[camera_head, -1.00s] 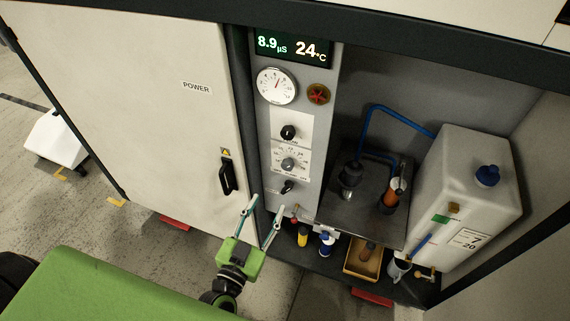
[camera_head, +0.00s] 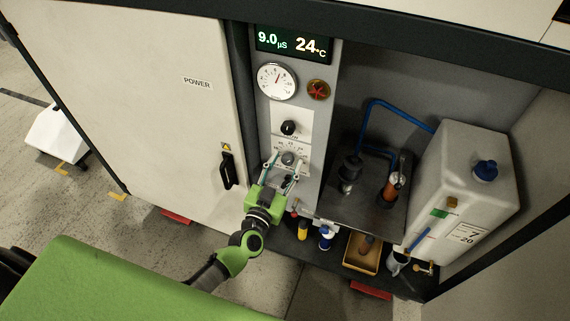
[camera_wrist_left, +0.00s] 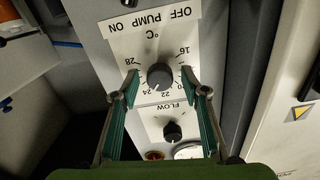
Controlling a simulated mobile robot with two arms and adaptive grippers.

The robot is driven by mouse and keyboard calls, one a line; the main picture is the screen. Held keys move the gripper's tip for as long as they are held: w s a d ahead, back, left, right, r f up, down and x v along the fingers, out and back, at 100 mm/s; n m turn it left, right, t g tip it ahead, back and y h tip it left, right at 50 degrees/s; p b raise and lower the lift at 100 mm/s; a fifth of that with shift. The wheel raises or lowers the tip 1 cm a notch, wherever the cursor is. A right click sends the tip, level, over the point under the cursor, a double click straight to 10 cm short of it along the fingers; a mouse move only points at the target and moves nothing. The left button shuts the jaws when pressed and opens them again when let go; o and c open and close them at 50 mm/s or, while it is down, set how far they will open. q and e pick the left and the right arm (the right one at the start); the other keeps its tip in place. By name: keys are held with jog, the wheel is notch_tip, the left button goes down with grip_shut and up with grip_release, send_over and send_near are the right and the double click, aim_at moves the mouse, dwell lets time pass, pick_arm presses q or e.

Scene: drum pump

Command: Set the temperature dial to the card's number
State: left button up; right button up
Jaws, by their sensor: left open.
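The temperature dial (camera_head: 288,158) is a dark round knob in the middle of the grey control panel. In the left wrist view the temperature dial (camera_wrist_left: 160,76) has a °C scale with 16, 20, 22, 24 and 28 readable, and its pale mark seems to point near 24. My left gripper (camera_head: 285,168) is open in front of the panel. In the wrist view its fingers (camera_wrist_left: 160,82) stand on either side of the dial, apart from it. A white card (camera_head: 467,235) on the white tank reads 7 above 20. My right gripper is not in view.
The display (camera_head: 293,44) reads 9.0 µS and 24 °C. The flow knob (camera_head: 289,128) sits above the dial, with a round gauge (camera_head: 277,82) higher up. The pump knob is hidden behind the gripper in the head view. A cabinet door (camera_head: 160,110) stands left.

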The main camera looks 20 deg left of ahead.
pick_arm(q)
jog(key=c, duration=1.1)
jog(key=shift+n, duration=0.5)
jog(key=n, duration=0.6)
jog(key=shift+n+b, duration=0.3)
jog(key=shift+b, duration=0.05)
jog(key=n+b, duration=0.1)
jog(key=n, duration=0.3)
jog(key=shift+n+b, duration=0.4)
jog(key=shift+n, duration=1.7)
